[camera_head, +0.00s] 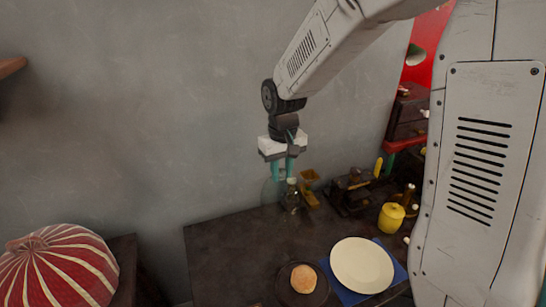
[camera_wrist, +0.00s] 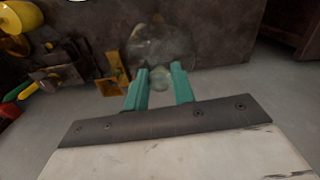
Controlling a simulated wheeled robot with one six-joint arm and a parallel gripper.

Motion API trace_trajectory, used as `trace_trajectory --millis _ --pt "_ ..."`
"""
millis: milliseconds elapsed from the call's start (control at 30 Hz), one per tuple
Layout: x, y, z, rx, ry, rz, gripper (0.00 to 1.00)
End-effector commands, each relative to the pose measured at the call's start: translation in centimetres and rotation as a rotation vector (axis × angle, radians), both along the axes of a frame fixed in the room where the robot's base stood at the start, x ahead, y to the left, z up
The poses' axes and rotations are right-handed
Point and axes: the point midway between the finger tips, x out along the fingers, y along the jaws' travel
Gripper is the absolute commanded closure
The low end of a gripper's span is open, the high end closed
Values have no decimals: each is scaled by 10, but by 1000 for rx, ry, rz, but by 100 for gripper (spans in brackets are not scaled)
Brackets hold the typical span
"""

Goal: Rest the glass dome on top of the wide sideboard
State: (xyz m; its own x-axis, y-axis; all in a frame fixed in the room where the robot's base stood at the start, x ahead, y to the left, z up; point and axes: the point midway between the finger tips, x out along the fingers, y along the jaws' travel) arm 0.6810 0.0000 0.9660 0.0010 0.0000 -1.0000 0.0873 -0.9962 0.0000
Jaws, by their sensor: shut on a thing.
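The glass dome (camera_head: 269,193) is clear and faint in the head view, hanging below my gripper (camera_head: 283,178). In the wrist view the dome (camera_wrist: 163,42) shows as a see-through round shape just beyond the teal fingers of my gripper (camera_wrist: 160,72). The fingers are shut on its small knob (camera_wrist: 158,82). The wide dark sideboard top (camera_head: 225,250) lies below, and the dome is over its back part. I cannot tell how large the gap between the dome's rim and the top is.
A small dark bottle (camera_head: 291,196), brass-coloured pieces (camera_head: 309,195), a dark device (camera_head: 352,192) and a yellow pot (camera_head: 391,217) stand at the back. A cream plate (camera_head: 362,265) and a bun (camera_head: 303,278) on a dark plate are in front. The top's left part is bare.

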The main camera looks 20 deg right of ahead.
Motion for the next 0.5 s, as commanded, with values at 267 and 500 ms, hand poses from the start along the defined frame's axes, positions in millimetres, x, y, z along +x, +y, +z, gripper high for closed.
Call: trace_trajectory --millis 267,500 --pt "0 0 -9 0 1 0 100" --pt "0 1 -31 0 2 1 100"
